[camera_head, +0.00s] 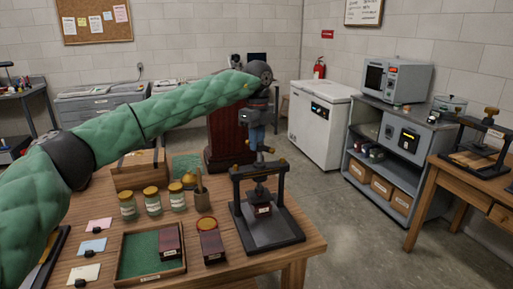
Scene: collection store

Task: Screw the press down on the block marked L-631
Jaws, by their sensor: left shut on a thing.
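A black press (235,203) with an upright frame and a flat base stands at the right end of the near wooden table. A small dark block with a white label (263,211) sits under its screw; the label is too small to read. My left gripper (260,149) points down above the press and is shut on the press's handle bar, which has brass-coloured ends. The gripper partly hides the handle. My right gripper is out of view.
A second press (481,150) stands on another table at the right. The floor between the tables is clear.

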